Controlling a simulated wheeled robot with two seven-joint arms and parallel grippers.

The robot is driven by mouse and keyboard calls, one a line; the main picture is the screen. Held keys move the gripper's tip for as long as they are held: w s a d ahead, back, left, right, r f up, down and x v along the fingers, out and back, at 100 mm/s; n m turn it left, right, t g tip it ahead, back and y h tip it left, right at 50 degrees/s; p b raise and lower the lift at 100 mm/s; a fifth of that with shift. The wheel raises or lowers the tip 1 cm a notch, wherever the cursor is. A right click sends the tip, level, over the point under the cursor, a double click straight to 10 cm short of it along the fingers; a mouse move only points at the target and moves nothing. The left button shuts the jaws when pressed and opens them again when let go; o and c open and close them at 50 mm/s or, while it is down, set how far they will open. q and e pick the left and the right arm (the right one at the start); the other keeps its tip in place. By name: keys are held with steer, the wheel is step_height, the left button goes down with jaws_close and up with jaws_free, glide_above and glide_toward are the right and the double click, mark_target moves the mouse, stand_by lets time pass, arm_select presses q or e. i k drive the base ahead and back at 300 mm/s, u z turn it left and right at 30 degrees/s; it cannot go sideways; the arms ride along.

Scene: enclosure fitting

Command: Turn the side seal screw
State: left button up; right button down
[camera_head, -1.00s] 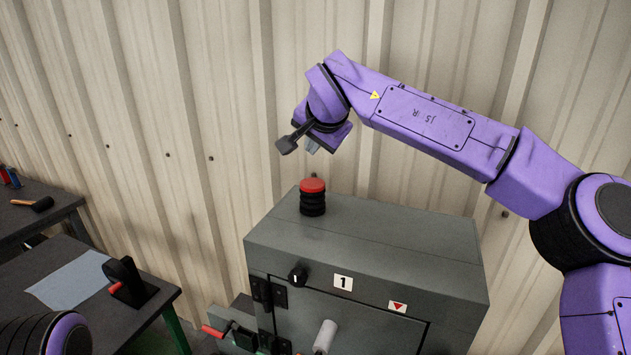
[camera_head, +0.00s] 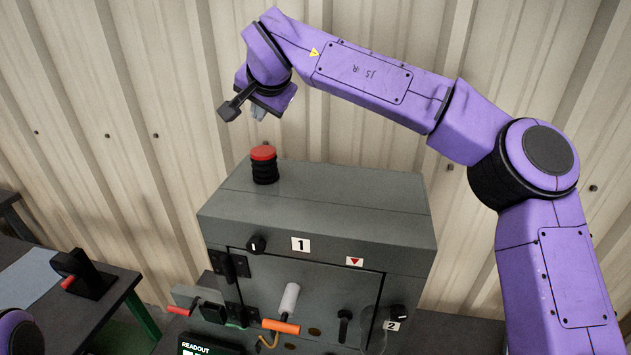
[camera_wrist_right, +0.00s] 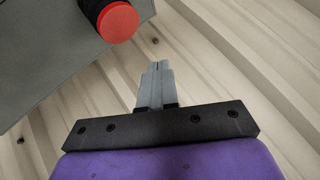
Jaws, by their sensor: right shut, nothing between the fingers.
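The grey enclosure (camera_head: 330,215) stands on a table against the corrugated wall, its front door (camera_head: 275,280) shut. I cannot make out a side seal screw in either view. A black knob (camera_head: 257,245) sits near the label 1 and another (camera_head: 398,313) near the label 2. My right gripper (camera_head: 258,113) is up above the enclosure's back left, just over the red-topped button and apart from it. In the right wrist view, its fingers (camera_wrist_right: 157,72) are closed together and empty. My left gripper is out of view.
A red-topped black button (camera_head: 264,165) stands on the enclosure; it also shows in the wrist view (camera_wrist_right: 118,22). An orange handle (camera_head: 281,326), a white handle (camera_head: 289,298) and a readout (camera_head: 205,347) are at the front. A table with a black bracket (camera_head: 85,275) is at left.

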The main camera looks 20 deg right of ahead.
mark_target(400, 313)
steer(key=k, duration=1)
